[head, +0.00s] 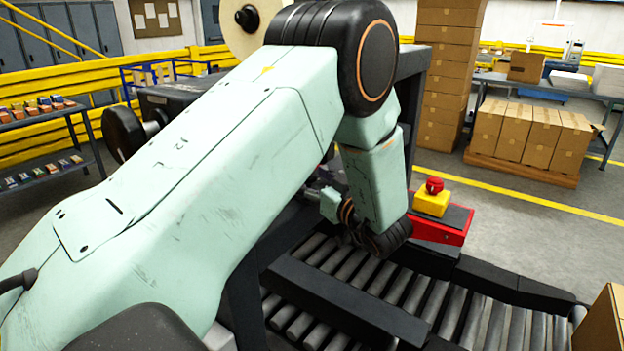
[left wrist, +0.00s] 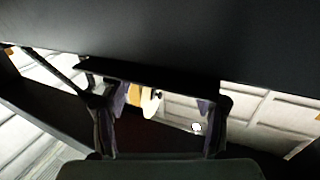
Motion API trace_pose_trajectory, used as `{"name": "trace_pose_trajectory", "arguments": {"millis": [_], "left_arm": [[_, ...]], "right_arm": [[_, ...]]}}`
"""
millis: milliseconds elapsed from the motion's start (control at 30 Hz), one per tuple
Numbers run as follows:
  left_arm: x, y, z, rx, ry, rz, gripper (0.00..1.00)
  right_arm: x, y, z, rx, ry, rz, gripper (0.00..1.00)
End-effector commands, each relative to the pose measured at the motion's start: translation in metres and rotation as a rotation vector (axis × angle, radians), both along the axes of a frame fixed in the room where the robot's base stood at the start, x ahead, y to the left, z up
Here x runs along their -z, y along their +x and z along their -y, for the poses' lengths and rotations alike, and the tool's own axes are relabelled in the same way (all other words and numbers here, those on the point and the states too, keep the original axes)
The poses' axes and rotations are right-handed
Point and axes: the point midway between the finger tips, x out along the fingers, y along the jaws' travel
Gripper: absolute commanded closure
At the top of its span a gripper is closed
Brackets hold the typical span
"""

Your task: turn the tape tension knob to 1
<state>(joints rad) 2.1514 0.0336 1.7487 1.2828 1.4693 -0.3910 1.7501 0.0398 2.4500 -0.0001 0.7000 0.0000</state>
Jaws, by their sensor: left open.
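The tape tension knob cannot be made out for sure in either view. In the head view my left arm crosses the picture from the left and hides much of the machine; its gripper is hidden behind the arm. In the left wrist view my left gripper (left wrist: 158,98) is open, its two fingers wide apart, with nothing held between them. A dark panel (left wrist: 160,35) fills the top of that view, close to the fingers. A cream tape reel (head: 241,38) with a black hub stands behind my arm. My right gripper is not in view.
A roller conveyor (head: 470,312) with dark rails runs below my wrist. A red emergency button (head: 434,186) on a yellow box sits beyond it. Dark machine frame posts stand close around my arm. Stacked cartons (head: 528,135) and open floor lie at the right.

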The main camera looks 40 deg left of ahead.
Motion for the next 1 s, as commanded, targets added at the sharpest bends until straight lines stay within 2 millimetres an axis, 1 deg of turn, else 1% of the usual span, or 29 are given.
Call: {"name": "trace_pose_trajectory", "arguments": {"millis": [67, 667, 867, 1000], "left_arm": [[-0.0002, -0.0002, -0.0002, 0.000, 0.000, 0.000, 0.40], [0.0004, -0.0002, 0.0005, 0.000, -0.001, -0.001, 0.91], [0.0006, 0.0003, 0.0007, -0.012, -0.001, 0.000, 0.91], [0.0011, 0.0014, 0.0013, -0.055, -0.001, 0.000, 0.91]], "right_arm": [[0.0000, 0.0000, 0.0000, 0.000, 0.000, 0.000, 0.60], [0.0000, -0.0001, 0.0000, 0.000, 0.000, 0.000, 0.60], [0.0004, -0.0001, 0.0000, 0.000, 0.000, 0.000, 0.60], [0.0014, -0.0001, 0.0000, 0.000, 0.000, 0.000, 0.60]]}}
